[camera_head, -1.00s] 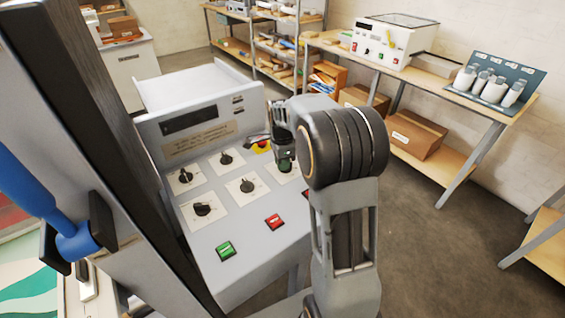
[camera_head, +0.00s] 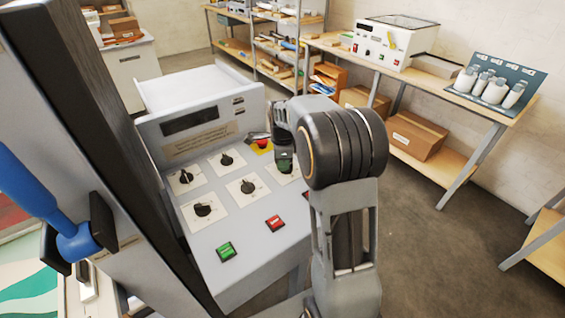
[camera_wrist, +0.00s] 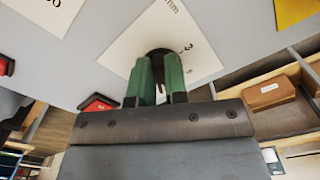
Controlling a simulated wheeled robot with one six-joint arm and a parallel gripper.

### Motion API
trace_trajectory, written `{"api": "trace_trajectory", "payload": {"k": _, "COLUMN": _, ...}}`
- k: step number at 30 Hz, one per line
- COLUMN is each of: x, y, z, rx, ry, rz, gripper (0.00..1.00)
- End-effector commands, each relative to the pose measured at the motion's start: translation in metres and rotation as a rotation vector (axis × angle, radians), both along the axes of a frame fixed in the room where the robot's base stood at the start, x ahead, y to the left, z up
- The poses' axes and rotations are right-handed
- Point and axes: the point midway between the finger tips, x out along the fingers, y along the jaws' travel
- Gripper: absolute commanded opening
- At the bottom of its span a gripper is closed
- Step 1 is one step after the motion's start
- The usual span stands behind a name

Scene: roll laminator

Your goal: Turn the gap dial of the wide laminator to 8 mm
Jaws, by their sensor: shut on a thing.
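The laminator's sloped grey control panel (camera_head: 245,218) carries several black dials on white plates. My gripper (camera_head: 285,165) reaches down to the plate (camera_head: 272,180) at the panel's right side. In the wrist view its green fingers (camera_wrist: 160,68) are shut on the dark knob (camera_wrist: 159,52) of that dial. The white dial plate (camera_wrist: 203,62) shows "mm" and a "3" at its edge. The fingers hide most of the knob, so its pointer and setting cannot be read.
A red emergency button on yellow (camera_head: 262,144) sits just behind my gripper. Green (camera_head: 226,250) and red (camera_head: 275,222) buttons lie along the panel's front. A bench (camera_head: 460,92) with a smaller machine (camera_head: 388,42) stands at the back right.

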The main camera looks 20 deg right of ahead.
Motion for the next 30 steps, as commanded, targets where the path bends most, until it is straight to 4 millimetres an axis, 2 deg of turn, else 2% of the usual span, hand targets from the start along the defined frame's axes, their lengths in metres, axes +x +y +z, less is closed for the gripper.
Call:
{"api": "trace_trajectory", "payload": {"k": 1, "x": 0.000, "y": 0.000, "z": 0.001, "rx": -0.002, "ry": -0.003, "rz": 0.001, "gripper": 0.16}}
{"api": "trace_trajectory", "payload": {"k": 9, "x": 0.000, "y": 0.000, "z": 0.000, "rx": 0.000, "ry": -0.001, "rz": 0.001, "gripper": 0.39}}
{"api": "trace_trajectory", "payload": {"k": 18, "x": 0.000, "y": 0.000, "z": 0.005, "rx": 0.000, "ry": -0.001, "rz": 0.001, "gripper": 0.39}}
{"api": "trace_trajectory", "payload": {"k": 23, "x": 0.001, "y": 0.000, "z": 0.026, "rx": -0.001, "ry": -0.006, "rz": 0.001, "gripper": 0.39}}
{"api": "trace_trajectory", "payload": {"k": 30, "x": 0.001, "y": 0.000, "z": 0.077, "rx": -0.002, "ry": -0.005, "rz": 0.001, "gripper": 0.39}}
